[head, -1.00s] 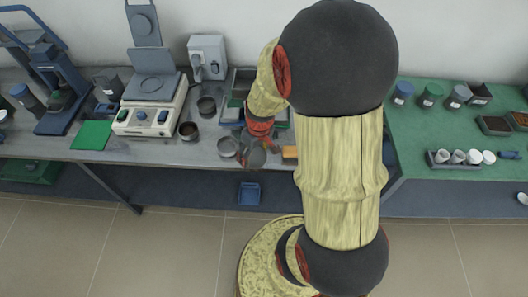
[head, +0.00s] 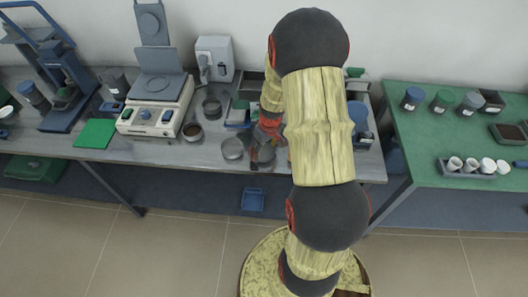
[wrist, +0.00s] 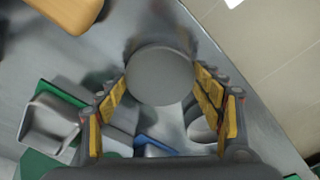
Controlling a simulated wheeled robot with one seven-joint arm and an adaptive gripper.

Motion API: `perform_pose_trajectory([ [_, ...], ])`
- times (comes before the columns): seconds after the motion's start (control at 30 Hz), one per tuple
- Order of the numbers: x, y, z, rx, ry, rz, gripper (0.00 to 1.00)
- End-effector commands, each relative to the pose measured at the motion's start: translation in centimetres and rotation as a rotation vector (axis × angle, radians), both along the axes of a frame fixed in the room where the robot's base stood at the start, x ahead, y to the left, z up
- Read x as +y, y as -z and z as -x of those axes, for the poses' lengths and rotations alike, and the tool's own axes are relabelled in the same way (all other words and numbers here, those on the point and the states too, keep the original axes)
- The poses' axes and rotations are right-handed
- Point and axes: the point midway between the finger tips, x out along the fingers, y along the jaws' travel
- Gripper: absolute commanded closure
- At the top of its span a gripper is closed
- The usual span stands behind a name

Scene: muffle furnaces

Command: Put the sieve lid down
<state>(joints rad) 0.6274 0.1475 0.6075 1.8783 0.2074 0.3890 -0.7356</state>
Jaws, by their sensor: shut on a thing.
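The sieve lid (wrist: 160,75) is a plain grey disc between the yellow-padded fingers of my gripper (wrist: 160,85) in the wrist view. My gripper is shut on it, over the grey bench. In the head view the grey lid (head: 266,154) shows below my gripper (head: 268,143), near the bench's front edge. It is close to the right of a round metal pan (head: 232,148). Part of a round metal dish (wrist: 201,128) shows beside the right finger in the wrist view. I cannot tell whether the lid touches the bench.
A bowl with dark contents (head: 192,131) and another metal pan (head: 211,106) stand to the left. A wooden block (wrist: 75,10) lies on the bench. A green-topped table (head: 430,140) stands at right. My arm hides part of the bench.

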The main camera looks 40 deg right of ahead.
Motion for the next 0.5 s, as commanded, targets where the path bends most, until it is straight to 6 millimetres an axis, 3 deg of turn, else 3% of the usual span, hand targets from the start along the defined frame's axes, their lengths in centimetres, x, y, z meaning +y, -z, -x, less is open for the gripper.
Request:
perform_pose_trajectory([
  [0.43, -0.02, 1.05, -0.05, -0.001, 0.000, 0.001, 0.60],
  [0.47, -0.01, 0.96, -0.04, -0.001, 0.000, 0.001, 0.31],
  [0.5, -0.01, 0.93, -0.04, -0.001, 0.000, 0.001, 0.29],
])
